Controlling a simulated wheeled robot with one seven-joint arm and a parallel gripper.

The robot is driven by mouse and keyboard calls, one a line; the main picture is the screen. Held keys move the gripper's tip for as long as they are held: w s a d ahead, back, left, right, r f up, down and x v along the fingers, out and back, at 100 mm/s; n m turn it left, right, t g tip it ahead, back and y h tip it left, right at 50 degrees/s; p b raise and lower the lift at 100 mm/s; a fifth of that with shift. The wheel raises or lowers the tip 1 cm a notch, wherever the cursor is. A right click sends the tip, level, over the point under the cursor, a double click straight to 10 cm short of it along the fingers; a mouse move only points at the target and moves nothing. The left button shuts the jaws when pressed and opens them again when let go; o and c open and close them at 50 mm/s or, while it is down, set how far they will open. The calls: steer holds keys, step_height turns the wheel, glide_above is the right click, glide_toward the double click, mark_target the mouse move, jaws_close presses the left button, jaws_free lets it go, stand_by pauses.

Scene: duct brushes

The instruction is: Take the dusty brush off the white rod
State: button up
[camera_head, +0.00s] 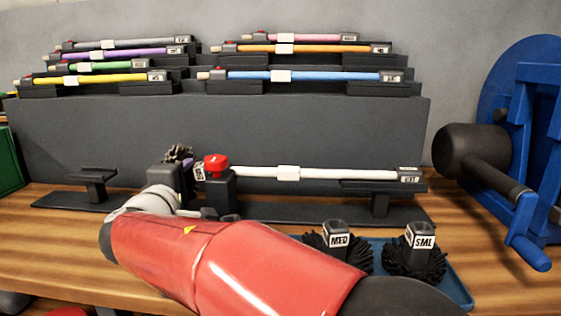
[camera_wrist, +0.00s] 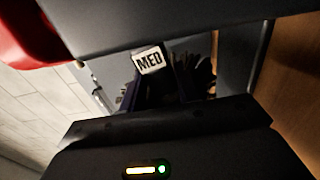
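The white rod (camera_head: 335,173) lies level across a black stand. The dusty brush (camera_head: 179,153), with dark grey bristles, is at the rod's left end, beside a clamp with a red knob (camera_head: 215,163). Its labelled block (camera_head: 199,172) shows at the rod end, and the wrist view shows a white MED label (camera_wrist: 149,60) with dark bristles beside it. My gripper (camera_head: 176,180) is at the brush, left of the clamp, partly hidden by my red arm. In the wrist view its fingers (camera_wrist: 158,92) stand around or just before the labelled block. Whether they touch it I cannot tell.
A blue tray (camera_head: 460,290) at front right holds two clean black brushes, MED (camera_head: 338,240) and SML (camera_head: 421,237). Coloured rods rest on racks behind. A blue crank device (camera_head: 530,140) stands at right. An empty black support (camera_head: 93,180) is at left.

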steer(key=shift+f, duration=0.1)
jaws_close()
steer(key=shift+a, duration=0.15)
steer(key=shift+a, duration=1.1)
steer(key=shift+w+a+p, duration=0.15)
steer(key=shift+a+p, duration=0.3)
steer(key=shift+a, duration=0.8)
step_height(320, 180, up, 8)
steer(key=a+p, duration=0.1)
steer(key=p, duration=0.1)
steer(key=shift+a, duration=0.25)
